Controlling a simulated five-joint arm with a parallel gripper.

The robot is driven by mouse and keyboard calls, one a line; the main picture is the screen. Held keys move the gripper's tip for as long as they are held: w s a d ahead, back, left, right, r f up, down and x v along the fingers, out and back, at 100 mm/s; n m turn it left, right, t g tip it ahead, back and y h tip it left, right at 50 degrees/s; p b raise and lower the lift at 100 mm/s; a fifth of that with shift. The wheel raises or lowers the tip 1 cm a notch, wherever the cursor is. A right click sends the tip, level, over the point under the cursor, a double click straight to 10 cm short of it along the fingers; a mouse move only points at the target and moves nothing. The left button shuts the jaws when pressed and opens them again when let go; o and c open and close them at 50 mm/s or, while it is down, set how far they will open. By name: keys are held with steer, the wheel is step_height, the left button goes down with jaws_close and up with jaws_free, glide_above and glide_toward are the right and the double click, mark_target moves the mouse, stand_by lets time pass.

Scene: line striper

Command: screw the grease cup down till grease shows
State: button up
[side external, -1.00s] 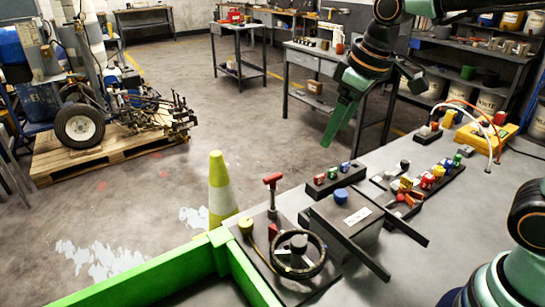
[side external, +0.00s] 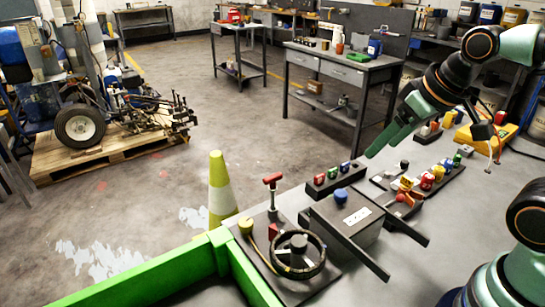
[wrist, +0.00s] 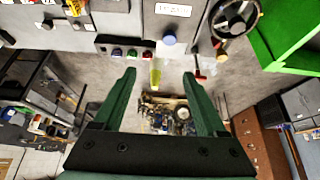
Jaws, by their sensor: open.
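No part is plainly marked as the grease cup. A round blue cap (side external: 341,195) sits on a grey box (side external: 352,233) with a white label; the wrist view shows the cap (wrist: 169,40) near the top centre. A yellow cap (side external: 246,225) with a thin hose or cable sits left of the handwheel (side external: 299,255). Which one is the grease cup, I cannot tell. My gripper (side external: 371,152) is above and behind the box, pointing down-left, apart from everything. In the wrist view my gripper (wrist: 162,80) has its fingers wide apart with nothing held.
A red T-handle (side external: 272,184) stands upright left of the box. A block with red, green and blue caps (side external: 334,180) lies behind it, and more coloured parts (side external: 428,181) lie to the right. A green frame (side external: 170,272) edges the front left. A cone (side external: 221,188) stands beyond the bench.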

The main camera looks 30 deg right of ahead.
steer(key=n+g, duration=0.6)
steer(key=n, duration=0.6)
glide_above(246, 221)
step_height(246, 221, down, 9)
step_height(246, 221, down, 12)
steer(key=shift+f, duration=0.1)
steer(key=shift+c, duration=0.3)
jaws_close()
steer(key=shift+m, duration=0.3)
